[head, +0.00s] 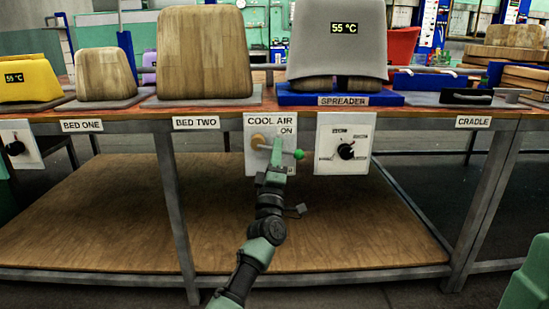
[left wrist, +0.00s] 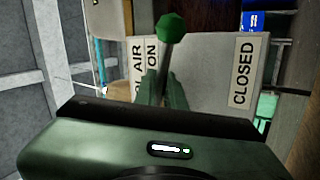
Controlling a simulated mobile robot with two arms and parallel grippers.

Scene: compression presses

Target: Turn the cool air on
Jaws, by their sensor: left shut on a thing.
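The white COOL AIR panel (head: 251,158) hangs on the front edge of the bench, with ON printed near its top. Its lever has a brown round hub and a green ball end (head: 299,154), which points right. My left gripper (head: 277,158) is at the panel, shut on the lever between hub and ball; its fingers partly hide the bar. In the left wrist view, the green ball (left wrist: 170,27) stands beyond the fingers (left wrist: 165,88), between the sideways ON and CLOSED labels.
A second white panel with a black knob (head: 346,151) is just right of the COOL AIR panel. The grey spreader press (head: 338,45), reading 55 °C, stands above on the bench. A wooden lower shelf (head: 340,235) and metal legs (head: 177,215) lie below and beside my left arm.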

